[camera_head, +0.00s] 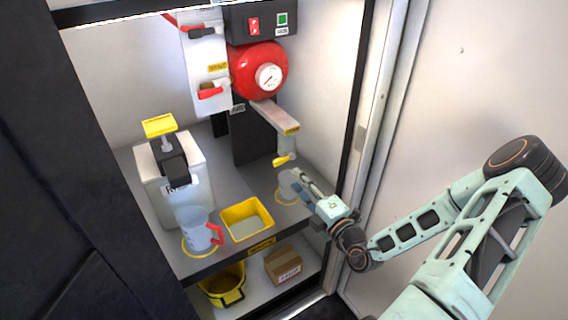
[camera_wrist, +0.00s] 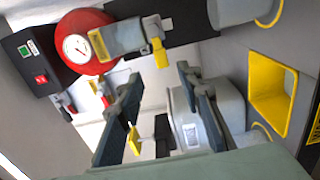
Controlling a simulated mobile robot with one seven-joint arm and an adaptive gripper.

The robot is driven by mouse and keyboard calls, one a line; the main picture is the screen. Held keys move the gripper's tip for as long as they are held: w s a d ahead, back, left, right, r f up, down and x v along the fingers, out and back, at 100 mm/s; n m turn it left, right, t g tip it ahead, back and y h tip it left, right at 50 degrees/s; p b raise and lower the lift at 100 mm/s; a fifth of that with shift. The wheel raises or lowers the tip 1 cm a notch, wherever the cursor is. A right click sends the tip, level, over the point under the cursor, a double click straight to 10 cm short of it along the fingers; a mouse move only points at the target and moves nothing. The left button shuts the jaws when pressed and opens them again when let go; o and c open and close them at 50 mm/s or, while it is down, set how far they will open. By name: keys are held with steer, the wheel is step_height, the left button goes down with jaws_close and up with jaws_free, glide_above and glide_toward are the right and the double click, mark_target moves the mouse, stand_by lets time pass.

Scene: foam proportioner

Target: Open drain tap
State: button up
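The tap with a yellow handle (camera_head: 284,160) hangs under the outer end of a grey box-shaped outlet (camera_head: 274,116) with a yellow label, below the red round tank. In the wrist view, the yellow handle (camera_wrist: 159,53) points down from the outlet (camera_wrist: 122,38), just beyond my fingertips. My gripper (camera_head: 300,183) is in the cabinet, low and to the right of the tap, apart from it. In the wrist view, my gripper (camera_wrist: 157,82) is open, with nothing between its two fingers. The label text is too small to read surely.
A grey cup (camera_head: 287,188) stands on a yellow ring close to my gripper. A yellow tray (camera_head: 246,220), clear jug (camera_head: 198,231) and white container (camera_head: 172,178) share the shelf. The red tank (camera_head: 256,69) is above. The cabinet's right frame (camera_head: 372,110) is near my arm.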

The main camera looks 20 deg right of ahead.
mark_target(280, 163)
steer(key=b+x, duration=0.1)
steer(key=x, duration=0.8)
steer(key=shift+w+a, duration=0.2)
steer(key=shift+w, duration=0.1)
jaws_close()
